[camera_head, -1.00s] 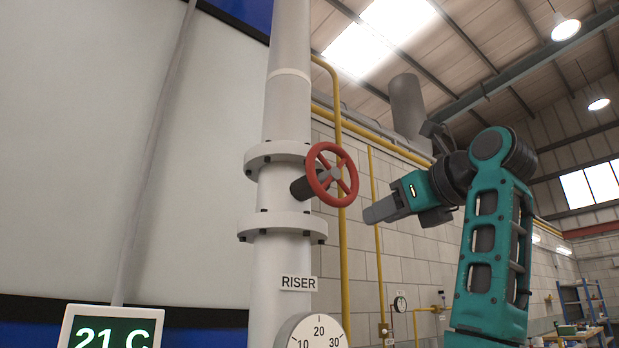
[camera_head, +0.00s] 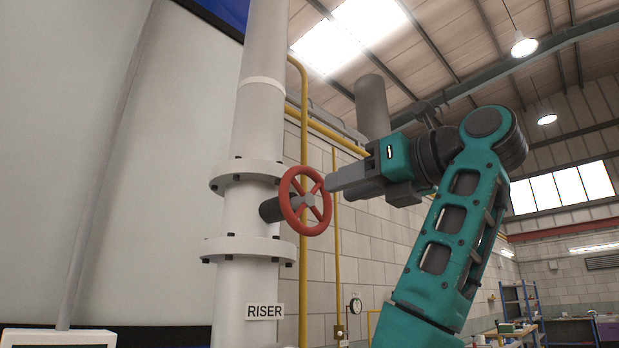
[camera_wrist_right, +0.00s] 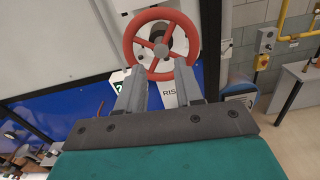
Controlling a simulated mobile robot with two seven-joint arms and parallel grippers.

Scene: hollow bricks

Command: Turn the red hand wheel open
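The red hand wheel (camera_head: 297,202) with spokes sits on a dark stem at the side of a pale vertical pipe (camera_head: 247,210). It also shows in the right wrist view (camera_wrist_right: 146,44), just beyond the fingertips. My right gripper (camera_head: 330,183) comes from the right, its fingertips close to the wheel's right rim. In the right wrist view the two fingers (camera_wrist_right: 160,68) stand apart with a gap between them, lined up with the near part of the rim. I cannot tell whether they touch it. My left gripper is not in view.
Flanges (camera_head: 247,248) stand out on the pipe above and below the stem. A yellow pipe (camera_head: 304,130) runs upright behind the wheel. A RISER label (camera_head: 264,311) is lower on the pipe. Shelving (camera_head: 518,305) is far off at right.

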